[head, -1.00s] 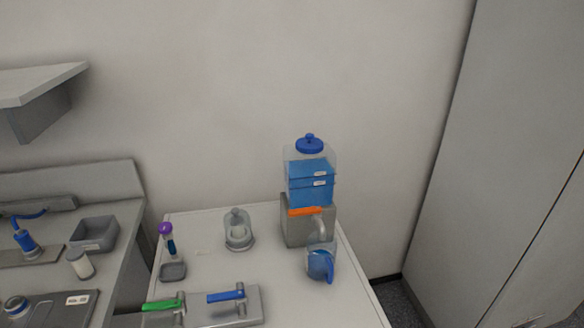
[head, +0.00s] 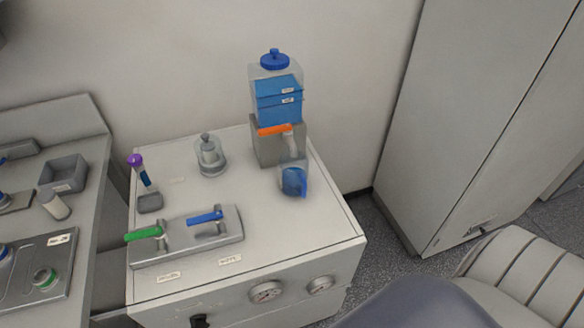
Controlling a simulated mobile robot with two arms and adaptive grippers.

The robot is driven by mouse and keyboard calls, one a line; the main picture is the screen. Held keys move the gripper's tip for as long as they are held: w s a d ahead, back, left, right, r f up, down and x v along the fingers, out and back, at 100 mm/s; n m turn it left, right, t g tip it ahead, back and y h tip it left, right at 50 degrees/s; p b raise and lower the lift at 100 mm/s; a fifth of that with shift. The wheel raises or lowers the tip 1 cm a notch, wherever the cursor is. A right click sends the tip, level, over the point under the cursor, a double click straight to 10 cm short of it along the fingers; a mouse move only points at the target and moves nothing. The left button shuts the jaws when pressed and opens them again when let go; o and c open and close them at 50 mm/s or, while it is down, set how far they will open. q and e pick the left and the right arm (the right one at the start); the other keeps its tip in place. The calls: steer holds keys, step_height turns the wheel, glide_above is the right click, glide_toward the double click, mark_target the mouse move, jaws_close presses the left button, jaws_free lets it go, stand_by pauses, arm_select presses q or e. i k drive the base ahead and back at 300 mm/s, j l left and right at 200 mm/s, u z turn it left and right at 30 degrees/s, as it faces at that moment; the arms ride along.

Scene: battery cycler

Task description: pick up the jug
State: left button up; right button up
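The jug (head: 293,181) is a small clear vessel with blue contents and a blue handle at its front right. It stands upright on the white cabinet top, under the spout of the dispenser (head: 276,100). The dispenser is a clear tank of blue liquid with a blue lid and an orange lever (head: 275,130), on a grey block. Neither of my grippers is in the head view.
A valve block (head: 188,240) with green and blue levers lies at the cabinet's front left. A glass dome (head: 211,155) stands at the back. A purple-capped tube (head: 140,170) is at left. A padded chair (head: 520,270) stands at lower right. The cabinet's front right top is clear.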

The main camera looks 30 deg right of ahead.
mark_target(293, 173)
steer(key=k+l, duration=0.1)
steer(key=l, duration=0.3)
steer(key=k+l, duration=0.15)
steer(key=l, duration=0.2)
steer(key=k+l+u, duration=0.1)
steer(key=l, duration=0.3)
steer(key=k+l, duration=0.15)
steer(key=l, duration=0.2)
